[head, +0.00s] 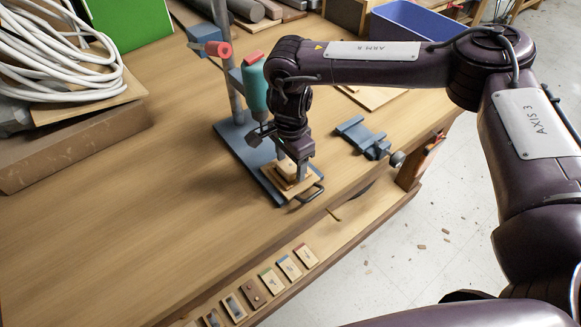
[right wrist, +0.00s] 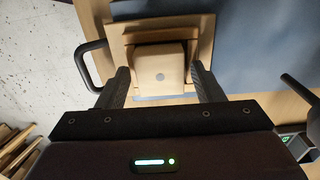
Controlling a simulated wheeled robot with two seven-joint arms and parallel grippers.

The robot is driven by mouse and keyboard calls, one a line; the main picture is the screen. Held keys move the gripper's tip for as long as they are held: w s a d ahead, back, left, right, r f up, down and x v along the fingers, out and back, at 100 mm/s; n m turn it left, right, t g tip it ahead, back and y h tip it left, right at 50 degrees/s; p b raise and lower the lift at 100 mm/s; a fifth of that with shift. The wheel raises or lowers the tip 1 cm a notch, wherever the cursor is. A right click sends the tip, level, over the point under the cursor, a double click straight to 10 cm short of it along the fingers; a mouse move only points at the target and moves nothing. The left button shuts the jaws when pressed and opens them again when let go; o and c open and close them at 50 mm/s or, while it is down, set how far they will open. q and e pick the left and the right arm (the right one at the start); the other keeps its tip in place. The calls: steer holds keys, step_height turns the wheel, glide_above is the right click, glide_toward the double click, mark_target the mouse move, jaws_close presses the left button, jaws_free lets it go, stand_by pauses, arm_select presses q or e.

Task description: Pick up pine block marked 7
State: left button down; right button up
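A light pine block (right wrist: 158,68) with a rounded edge and a small grey spot lies in the middle of the right wrist view. No number 7 can be read on it. It rests on a flat wooden board (right wrist: 205,38), and it also shows in the head view (head: 287,169), partly hidden by my gripper. My right gripper (right wrist: 162,88) is open, with one finger on each side of the block and a visible gap on both sides. In the head view my right gripper (head: 294,168) points down over the block. My left gripper is not in view.
A black handle (head: 309,195) is close by. A blue vise (head: 362,137) stands to the right. Several small tiles (head: 271,280) lie along the front ledge.

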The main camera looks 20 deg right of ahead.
steer(key=c, duration=0.8)
steer(key=shift+r, duration=0.15)
